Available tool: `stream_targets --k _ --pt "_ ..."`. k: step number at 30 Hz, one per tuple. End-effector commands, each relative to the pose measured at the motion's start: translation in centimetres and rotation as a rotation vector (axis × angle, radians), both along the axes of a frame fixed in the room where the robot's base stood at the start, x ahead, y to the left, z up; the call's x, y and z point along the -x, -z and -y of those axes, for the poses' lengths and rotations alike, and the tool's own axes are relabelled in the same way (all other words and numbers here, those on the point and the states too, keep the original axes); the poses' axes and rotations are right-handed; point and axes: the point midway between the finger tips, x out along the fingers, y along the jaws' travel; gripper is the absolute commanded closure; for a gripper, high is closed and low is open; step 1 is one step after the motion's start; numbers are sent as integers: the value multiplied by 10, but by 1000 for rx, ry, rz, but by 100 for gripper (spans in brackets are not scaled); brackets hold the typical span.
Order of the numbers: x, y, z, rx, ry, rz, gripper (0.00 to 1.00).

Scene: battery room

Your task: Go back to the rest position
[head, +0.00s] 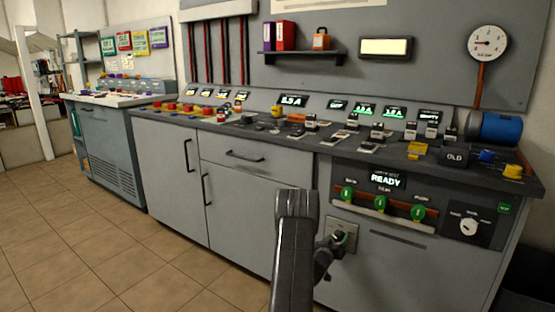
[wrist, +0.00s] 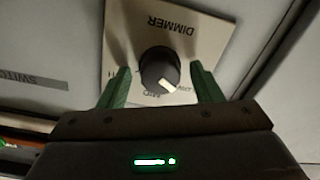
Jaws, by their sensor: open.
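My gripper (wrist: 160,85) is open in the wrist view, with a green finger on each side of a round dark dimmer knob (wrist: 158,68). The knob sits on a pale plate (wrist: 185,25) marked DIMMER and has a light pointer mark. I see a gap between the knob and each finger; whether either touches cannot be told. In the head view my arm reaches up from the bottom, and my gripper (head: 338,240) is at the dimmer plate (head: 340,226) on the cabinet front, partly covering the knob.
A grey counter (head: 400,153) with many small devices runs above the plate. Green-handled switches (head: 380,203) and a READY display (head: 387,180) are to its right. Cabinet doors with a handle (head: 206,190) are to its left. Tiled floor (head: 130,260) is clear at left.

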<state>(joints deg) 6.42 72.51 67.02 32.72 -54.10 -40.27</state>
Motion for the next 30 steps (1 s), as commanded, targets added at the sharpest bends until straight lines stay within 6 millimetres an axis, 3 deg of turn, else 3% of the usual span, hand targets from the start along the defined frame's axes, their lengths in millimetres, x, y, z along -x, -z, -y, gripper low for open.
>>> stream_targets --k 6,19,30 --pt "3 -1 -2 -130 -1 86 41" --pt "72 -1 -46 -125 -1 81 41" --pt "92 0 -58 -124 0 83 41"
